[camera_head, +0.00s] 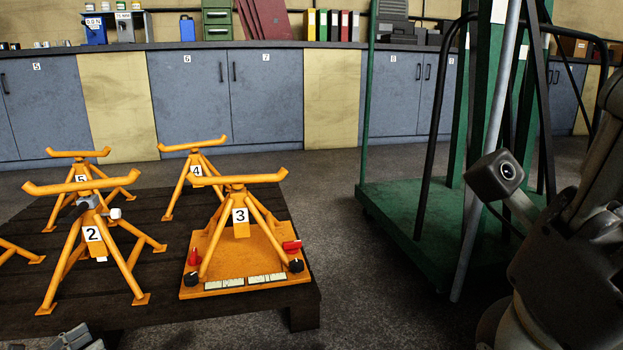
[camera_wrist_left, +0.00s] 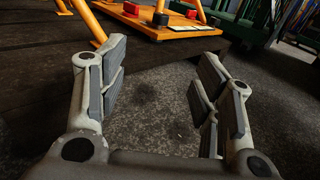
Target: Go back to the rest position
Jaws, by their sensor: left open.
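My left gripper (camera_wrist_left: 160,68) is open in the left wrist view, with bare floor showing between its fingers. In the head view part of the left gripper (camera_head: 77,338) shows at the bottom left edge, in front of the dark platform. My right arm (camera_head: 570,260) comes in at the right of the head view, with a small camera (camera_head: 495,175) on it. The right gripper's fingers do not show. Neither view shows anything held in the left gripper.
A dark wooden platform (camera_head: 180,322) carries several orange stands, including stand 3 (camera_head: 240,218) on an orange board (camera_head: 215,268) and stand 2 (camera_head: 92,235). A green trolley (camera_head: 405,225) stands at the right. Grey floor (camera_head: 375,310) is clear between platform and trolley.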

